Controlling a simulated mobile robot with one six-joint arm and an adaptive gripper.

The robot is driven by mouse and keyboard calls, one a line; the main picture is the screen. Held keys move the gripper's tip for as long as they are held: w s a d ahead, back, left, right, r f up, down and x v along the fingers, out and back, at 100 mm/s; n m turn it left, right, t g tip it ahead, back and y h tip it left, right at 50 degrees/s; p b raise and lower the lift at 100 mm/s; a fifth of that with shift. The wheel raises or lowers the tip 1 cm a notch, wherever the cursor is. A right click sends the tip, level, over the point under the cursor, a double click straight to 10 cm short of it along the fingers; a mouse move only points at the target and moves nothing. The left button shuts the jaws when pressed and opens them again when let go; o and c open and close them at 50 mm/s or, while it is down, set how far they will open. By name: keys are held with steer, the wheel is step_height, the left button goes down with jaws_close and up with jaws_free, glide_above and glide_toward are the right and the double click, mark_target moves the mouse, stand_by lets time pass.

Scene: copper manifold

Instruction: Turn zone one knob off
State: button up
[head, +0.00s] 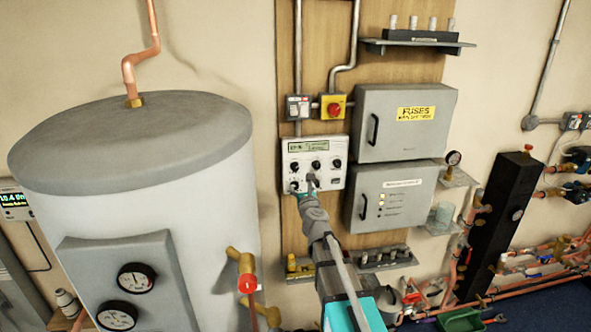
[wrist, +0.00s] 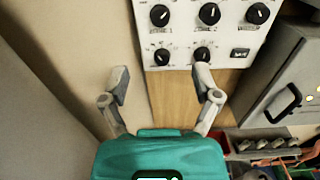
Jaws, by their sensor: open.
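A white control panel (head: 326,178) with a small display is fixed to the wooden backboard. In the wrist view it shows a row of three black knobs above two lower knobs and a small dark rectangle. The upper left knob (wrist: 159,14) has a label that seems to read zone 1; its pale mark points towards the upper right. The zone 2 knob (wrist: 209,13) is to its right. My gripper (wrist: 162,80) is open and empty, its fingers spread just below the panel's lower edge. In the head view my gripper (head: 308,184) overlaps the panel's lower part.
A large grey-topped white cylinder (head: 140,190) stands to the left. Grey boxes (head: 404,122) with handles are mounted right of the panel. A red and yellow switch (head: 333,107) is above it. A small shelf with fittings (head: 384,258) and copper pipes lie below and to the right.

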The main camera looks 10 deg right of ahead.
mark_target(295, 168)
steer(key=shift+w, duration=0.1)
steer(key=w, duration=1.3)
steer(key=shift+w, duration=0.35)
